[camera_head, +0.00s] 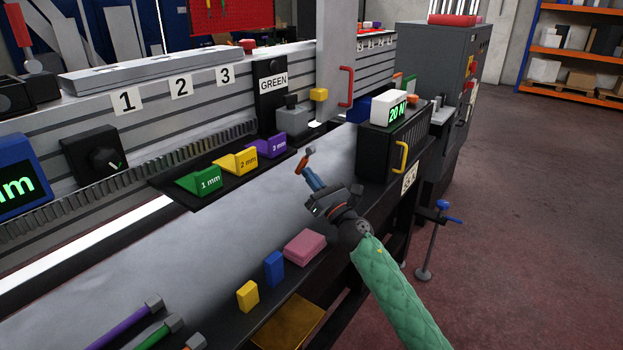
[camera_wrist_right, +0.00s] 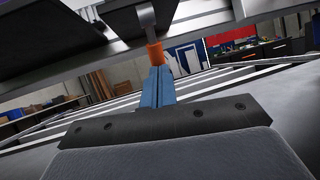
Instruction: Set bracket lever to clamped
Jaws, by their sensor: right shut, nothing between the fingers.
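My right gripper (camera_head: 313,179) is over the grey table top, left of the black box with the 20 N display. Its blue fingers are shut with nothing between them; they also show in the wrist view (camera_wrist_right: 157,86). A short orange piece on a grey rod, perhaps the bracket lever (camera_head: 305,162), is just beyond the fingertips. In the wrist view the orange piece (camera_wrist_right: 155,54) lines up with the finger ends; whether they touch is unclear. A blue-handled post (camera_head: 438,216) stands at the table's right side. My left gripper is out of view.
The black box (camera_head: 388,150) with a yellow handle is close right of my gripper. Green (camera_head: 205,182), yellow (camera_head: 238,163) and purple (camera_head: 268,146) blocks lie left. Pink (camera_head: 305,247), blue (camera_head: 274,268) and yellow (camera_head: 248,295) blocks line the front edge. The middle table top is clear.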

